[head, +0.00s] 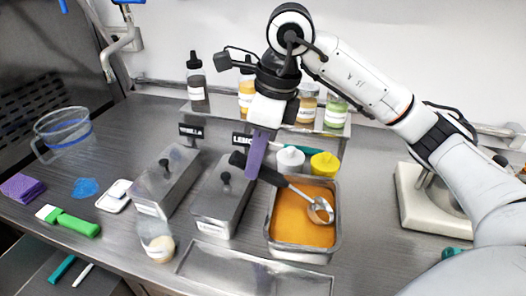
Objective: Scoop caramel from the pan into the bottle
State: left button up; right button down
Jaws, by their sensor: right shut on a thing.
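The metal pan (334,242) of orange-brown caramel (300,225) sits on the counter right of centre. A ladle with a black handle and steel bowl (320,211) lies slanted over it, its bowl at the caramel's right side; I cannot tell how deep it dips. My right gripper (254,167) has purple fingers and is shut on the ladle's handle, left of the pan. A small clear open container (157,243) with pale contents stands front left. Several bottles, including a black-capped one (196,82), stand on the back shelf. I cannot tell which is the task's bottle. My left gripper is out of view.
Two lidded steel containers (168,178) (223,198) stand left of the pan. White (290,160) and yellow (325,164) capped items stand behind it. An empty shallow tray (255,272) lies in front. A clear jug (64,133) and green-handled brush (70,222) are far left.

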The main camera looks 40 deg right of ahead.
aim_at(231, 156)
jog(key=shift+w+a+f+g+h, duration=0.4)
jog(key=shift+w+a+f+g, duration=0.1)
jog(key=shift+f, duration=0.15)
jog(key=shift+w+a+r, duration=0.1)
jog(key=shift+w+r, duration=0.05)
jog(key=shift+r, duration=1)
jog(key=shift+w+a+r, duration=0.1)
jog(key=shift+r, duration=1)
jog(key=shift+a+r, duration=0.1)
jog(key=shift+r, duration=0.1)
jog(key=shift+w+a+f+g+h, duration=0.5)
jog(key=shift+w+a+g+h, duration=0.1)
jog(key=shift+g+h, duration=0.1)
jog(key=shift+w+a+f+g+h, duration=0.45)
jog(key=shift+w+g+h, duration=0.15)
jog(key=shift+g+h, duration=0.1)
